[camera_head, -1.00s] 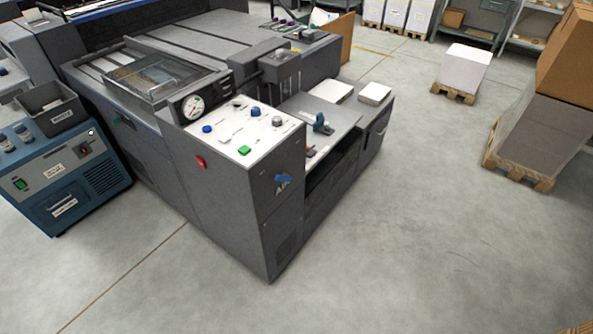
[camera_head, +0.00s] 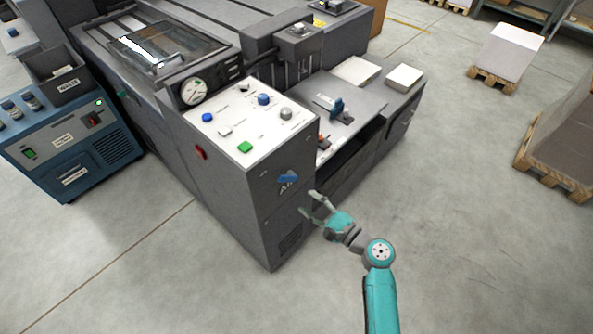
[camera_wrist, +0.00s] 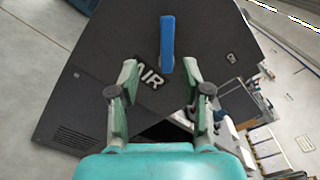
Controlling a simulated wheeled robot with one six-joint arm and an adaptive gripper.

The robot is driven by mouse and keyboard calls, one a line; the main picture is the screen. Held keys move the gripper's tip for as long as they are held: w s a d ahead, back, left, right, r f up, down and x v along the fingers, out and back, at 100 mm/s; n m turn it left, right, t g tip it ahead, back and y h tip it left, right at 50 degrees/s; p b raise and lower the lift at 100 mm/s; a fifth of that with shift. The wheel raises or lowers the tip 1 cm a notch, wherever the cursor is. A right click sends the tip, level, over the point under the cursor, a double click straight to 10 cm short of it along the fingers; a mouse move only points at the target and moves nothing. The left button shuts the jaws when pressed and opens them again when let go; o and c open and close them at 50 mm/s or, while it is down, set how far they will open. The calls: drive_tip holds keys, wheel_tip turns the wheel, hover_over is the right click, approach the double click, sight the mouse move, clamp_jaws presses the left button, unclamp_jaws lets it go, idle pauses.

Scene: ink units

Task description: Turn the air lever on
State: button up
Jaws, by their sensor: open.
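The air lever (camera_head: 288,178) is a small blue handle on the dark grey side face of the machine's control cabinet, with the "AIR" lettering (camera_head: 286,188) just below it. In the wrist view the blue lever (camera_wrist: 167,44) stands upright in the picture, above the "AIR" lettering (camera_wrist: 150,77). My gripper (camera_head: 308,205) is in front of this face, to the lower right of the lever. It is open and empty. In the wrist view my gripper (camera_wrist: 160,82) has its two fingers apart, with the lever beyond the tips and between their lines. The fingers look apart from the lever.
The cabinet's white top panel (camera_head: 240,130) carries several knobs and buttons. A delivery table (camera_head: 350,100) with paper stacks adjoins it on the right. A blue unit (camera_head: 70,150) stands at the left. Loaded pallets (camera_head: 493,80) stand at the right. The floor in front is clear.

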sight(286, 180)
drive_tip(key=x, duration=0.7)
drive_tip(key=r+x, duration=0.1)
drive_tip(key=x, duration=0.3)
drive_tip(key=shift+w, duration=0.3)
clamp_jaws()
